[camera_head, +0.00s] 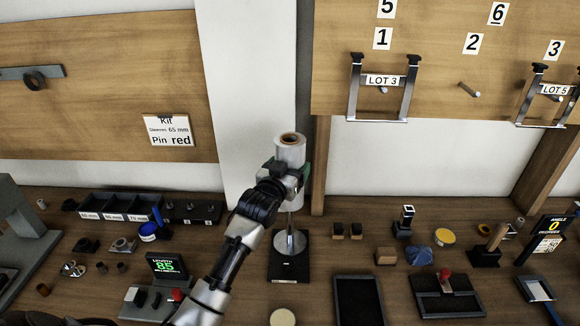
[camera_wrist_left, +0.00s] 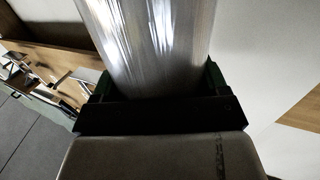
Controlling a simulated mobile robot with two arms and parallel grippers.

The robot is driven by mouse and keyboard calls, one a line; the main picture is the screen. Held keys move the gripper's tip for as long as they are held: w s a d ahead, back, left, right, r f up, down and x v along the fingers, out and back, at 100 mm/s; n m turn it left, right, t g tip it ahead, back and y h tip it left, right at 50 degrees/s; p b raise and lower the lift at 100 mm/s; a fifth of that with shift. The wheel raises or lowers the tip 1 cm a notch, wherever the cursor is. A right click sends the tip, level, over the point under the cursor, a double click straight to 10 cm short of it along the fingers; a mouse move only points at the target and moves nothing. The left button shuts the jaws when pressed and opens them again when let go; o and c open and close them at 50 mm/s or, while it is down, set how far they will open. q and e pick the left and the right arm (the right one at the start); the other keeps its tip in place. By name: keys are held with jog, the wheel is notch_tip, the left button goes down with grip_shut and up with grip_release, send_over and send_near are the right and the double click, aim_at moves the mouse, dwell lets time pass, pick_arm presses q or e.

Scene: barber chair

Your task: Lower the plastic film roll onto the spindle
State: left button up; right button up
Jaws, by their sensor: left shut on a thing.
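The plastic film roll (camera_head: 291,150) is upright, with its brown core opening facing up. My left gripper (camera_head: 289,172) is shut on the roll. In the left wrist view the shiny clear roll (camera_wrist_left: 150,45) stands between the dark jaws (camera_wrist_left: 155,95). Below the roll, a thin vertical spindle (camera_head: 290,222) rises from a round silver plate (camera_head: 290,242) on a black base (camera_head: 289,267). The roll appears above the plate, in line with the spindle. Whether the spindle's tip is inside the core is hidden by the gripper and roll. My right gripper is not in view.
A wooden bench carries a compartment tray (camera_head: 113,206) and a green-lit display (camera_head: 166,266) at left. A dark empty tray (camera_head: 358,300) and a red-knobbed tool (camera_head: 446,290) are at right. A frame marked LOT 3 (camera_head: 383,90) hangs on the wall board.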

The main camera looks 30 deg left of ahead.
pick_arm(q)
jog(key=b, duration=0.5)
send_over(288, 217)
jog(key=w, duration=0.1)
jog(key=shift+w+f, duration=0.15)
jog(key=shift+f, duration=2.5)
jog(key=shift+f+b, duration=3.35)
jog(key=shift+f, duration=2.25)
jog(key=o, duration=1.3)
jog(key=shift+f, duration=0.2)
jog(key=s, duration=1.1)
jog(key=shift+d+r+b, duration=0.15)
jog(key=shift+d+b, duration=0.15)
jog(key=shift+b, duration=0.05)
jog(key=shift+w, duration=0.1)
